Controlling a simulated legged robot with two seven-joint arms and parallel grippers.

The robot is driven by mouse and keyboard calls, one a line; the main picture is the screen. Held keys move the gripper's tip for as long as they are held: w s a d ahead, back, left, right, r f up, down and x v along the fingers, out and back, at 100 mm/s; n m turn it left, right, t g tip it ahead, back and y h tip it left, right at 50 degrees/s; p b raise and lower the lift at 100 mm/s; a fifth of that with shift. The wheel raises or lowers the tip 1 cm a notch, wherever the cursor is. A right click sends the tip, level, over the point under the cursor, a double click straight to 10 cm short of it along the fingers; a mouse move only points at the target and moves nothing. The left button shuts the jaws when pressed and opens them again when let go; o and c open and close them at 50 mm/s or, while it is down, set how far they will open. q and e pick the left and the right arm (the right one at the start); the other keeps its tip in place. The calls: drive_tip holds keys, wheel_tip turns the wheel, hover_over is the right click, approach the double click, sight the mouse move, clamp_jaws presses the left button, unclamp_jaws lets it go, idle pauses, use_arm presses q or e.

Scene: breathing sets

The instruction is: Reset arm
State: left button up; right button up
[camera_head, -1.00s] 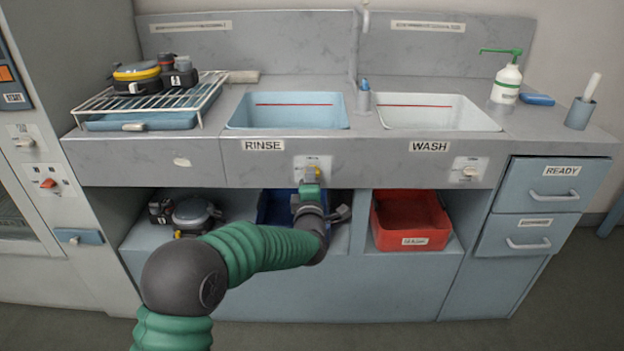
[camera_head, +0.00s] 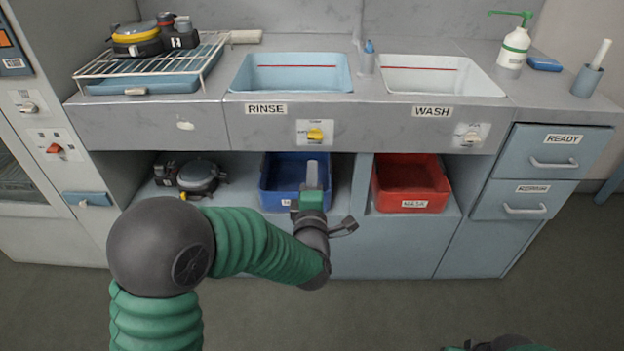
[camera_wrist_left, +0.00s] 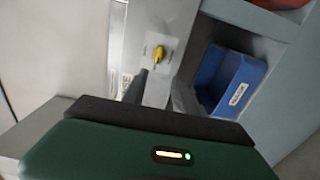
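My left arm comes in from the lower left in the head view. Its gripper (camera_head: 312,170) is in front of the blue bin below the rinse sink, lower than the yellow knob (camera_head: 315,134) and apart from it. In the left wrist view the two fingers (camera_wrist_left: 160,92) stand apart with nothing between them, so it is open and empty. The yellow knob (camera_wrist_left: 158,54) shows beyond the fingertips there. Only a sliver of my right arm (camera_head: 505,343) shows at the bottom edge; its fingers are not visible.
The blue bin (camera_head: 283,200) and red bin (camera_head: 410,205) stand on the lower shelf, with a dark mask-like device (camera_head: 198,177) left of them. Above are the rinse sink (camera_head: 290,85), wash sink (camera_head: 440,88) and wire rack (camera_head: 150,75). The floor in front is clear.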

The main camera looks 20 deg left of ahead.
use_arm(q)
drive_tip(key=v, duration=0.3)
drive_tip(key=shift+f, duration=0.1)
drive_tip(key=s+d+f+m+g+h, duration=0.2)
drive_tip(key=s+f+m+g+h, duration=0.35)
drive_tip(key=f+m, duration=0.55)
drive_tip(key=s+a+f+m+g+p, duration=0.1)
drive_tip(key=s+a+f+m+g, duration=0.3)
drive_tip(key=s, duration=0.6)
drive_tip(key=s+a+f+m+g, duration=0.1)
drive_tip(key=s+m+g, duration=0.4)
drive_tip(key=s+m, duration=0.3)
wheel_tip(320, 180, up, 28)
drive_tip(key=n+p, duration=0.1)
drive_tip(key=p, duration=2.8)
drive_tip(key=shift+s+d+r+n, duration=0.2)
drive_tip(key=shift+s+d+n, duration=0.1)
